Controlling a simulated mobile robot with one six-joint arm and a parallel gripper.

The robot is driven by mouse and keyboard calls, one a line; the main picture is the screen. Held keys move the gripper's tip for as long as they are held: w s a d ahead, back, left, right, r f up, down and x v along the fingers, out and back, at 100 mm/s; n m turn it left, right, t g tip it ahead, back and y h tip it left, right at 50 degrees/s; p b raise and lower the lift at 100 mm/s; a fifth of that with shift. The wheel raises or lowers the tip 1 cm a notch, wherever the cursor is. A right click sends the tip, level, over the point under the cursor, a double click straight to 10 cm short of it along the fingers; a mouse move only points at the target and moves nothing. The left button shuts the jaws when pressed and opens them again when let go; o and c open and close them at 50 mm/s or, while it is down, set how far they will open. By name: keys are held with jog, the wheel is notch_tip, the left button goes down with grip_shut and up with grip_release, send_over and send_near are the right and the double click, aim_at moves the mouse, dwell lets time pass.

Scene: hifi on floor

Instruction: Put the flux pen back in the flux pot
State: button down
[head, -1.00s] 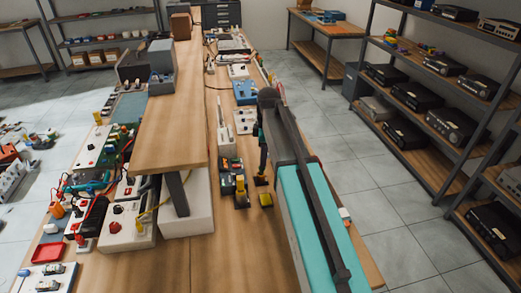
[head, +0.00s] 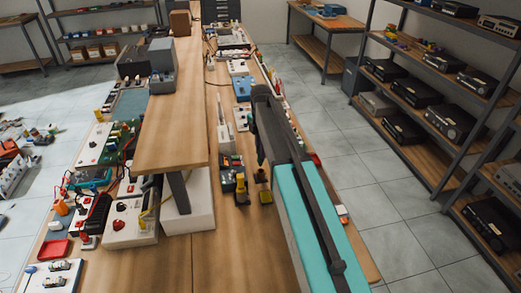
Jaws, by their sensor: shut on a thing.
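My gripper (head: 262,163) hangs below the dark end of my arm, over the right side of the long bench, small and partly hidden by the arm. It is shut on a small dark, yellowish thing, which I take to be the flux pen (head: 262,176). Just below and in front of it is a small yellow block-like thing (head: 265,197) on the bench. To its left stands a dark holder with an upright yellow piece (head: 240,186). I cannot tell which of these is the flux pot, nor whether the held thing touches anything.
A raised wooden shelf (head: 172,125) on a white block (head: 190,212) stands left of my gripper. Several instruments and wires crowd the bench's left side. A white upright device (head: 224,132) stands behind. The bench front (head: 215,262) is clear.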

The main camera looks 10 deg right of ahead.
jog(key=shift+f, duration=0.2)
jog(key=shift+f+b, duration=1.25)
jog(key=shift+f, duration=1.3)
jog(key=c, duration=1)
grip_release()
jog(key=shift+r+p, duration=1.9)
jog(key=shift+r, duration=1.6)
jog(key=shift+s, duration=0.15)
